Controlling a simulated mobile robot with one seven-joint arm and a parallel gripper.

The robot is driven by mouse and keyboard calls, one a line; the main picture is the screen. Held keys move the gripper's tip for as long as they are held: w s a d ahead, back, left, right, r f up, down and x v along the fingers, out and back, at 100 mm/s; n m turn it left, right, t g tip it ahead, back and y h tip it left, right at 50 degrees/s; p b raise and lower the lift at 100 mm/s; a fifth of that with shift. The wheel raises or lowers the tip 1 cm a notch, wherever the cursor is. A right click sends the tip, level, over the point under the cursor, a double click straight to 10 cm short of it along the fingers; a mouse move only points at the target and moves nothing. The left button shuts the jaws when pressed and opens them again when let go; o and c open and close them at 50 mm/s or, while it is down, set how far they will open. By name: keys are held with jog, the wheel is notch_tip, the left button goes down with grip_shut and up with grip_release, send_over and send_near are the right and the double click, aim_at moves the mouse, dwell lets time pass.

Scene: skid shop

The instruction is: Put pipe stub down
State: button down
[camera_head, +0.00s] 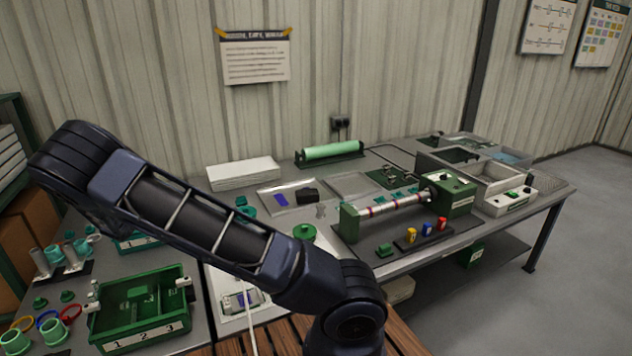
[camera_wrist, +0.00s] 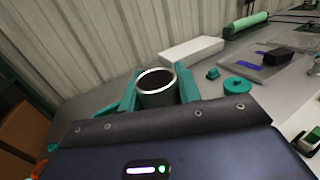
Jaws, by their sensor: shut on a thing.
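The pipe stub (camera_wrist: 157,98) is a short grey tube with a bright round rim and a dark hollow inside. In the wrist view it stands between the two teal fingers of my gripper (camera_wrist: 158,84), which is shut on it. Its lower end is hidden behind the dark gripper body, so I cannot tell whether it touches anything. My gripper and this stub do not show in the head view, where my arm covers part of the table.
Grey tubes (camera_head: 41,263) stand at the far left near a green crate (camera_head: 140,338) marked 1 2 3. A white box (camera_head: 243,174) lies by the wall; it also shows in the wrist view (camera_wrist: 192,50). Teal caps (camera_wrist: 238,86) lie right of the stub. A green-ended fixture (camera_head: 452,194) stands right.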

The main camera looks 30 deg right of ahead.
jog(key=w+d+m+g+h, duration=0.2)
jog(key=w+d+g+h, duration=0.1)
jog(key=d, duration=1.1)
jog(key=w+d+m+g+h, duration=0.2)
jog(key=d+m, duration=0.1)
jog(key=d, duration=1.1)
jog(key=w+d+m+g+h, duration=0.2)
jog(key=w+d+g+h, duration=0.1)
jog(key=d, duration=1.1)
jog(key=s+d+m+g+h, duration=0.1)
jog(key=d+g, duration=0.1)
jog(key=d, duration=0.6)
jog(key=s+d+m+g+h, duration=0.1)
jog(key=s+d+m+g, duration=0.1)
jog(key=d, duration=0.6)
notch_tip(320, 180, down, 20)
jog(key=shift+w+f, duration=0.15)
jog(key=shift+f, duration=0.05)
jog(key=shift+f, duration=0.1)
jog(key=c, duration=1.4)
grip_release()
jog(key=shift+f, duration=0.1)
jog(key=shift+c, duration=0.2)
jog(key=o, duration=0.4)
jog(key=shift+o, duration=0.2)
